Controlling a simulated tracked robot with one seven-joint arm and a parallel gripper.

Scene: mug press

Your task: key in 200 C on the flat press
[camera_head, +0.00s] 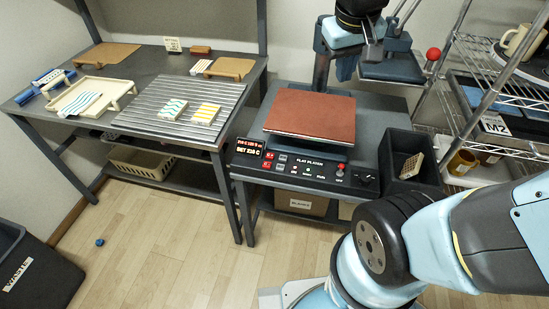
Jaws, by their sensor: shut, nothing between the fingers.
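The flat press (312,112) stands on a dark stand at centre, with a reddish-brown pad on its lower platen. A small display (262,149) at the panel's left end shows red and orange text. Its lower row seems to read SET and a temperature in C; the digits are too small to be sure of. My gripper (372,52) is high behind the press, pointing down, shut and empty, well away from the panel.
A red-knobbed lever (433,54) rises behind the press at right. A black bin (407,160) stands right of it, near a wire shelf with mugs (521,40). A left workbench (150,64) holds a metal rack with striped pieces. Open floor lies in front.

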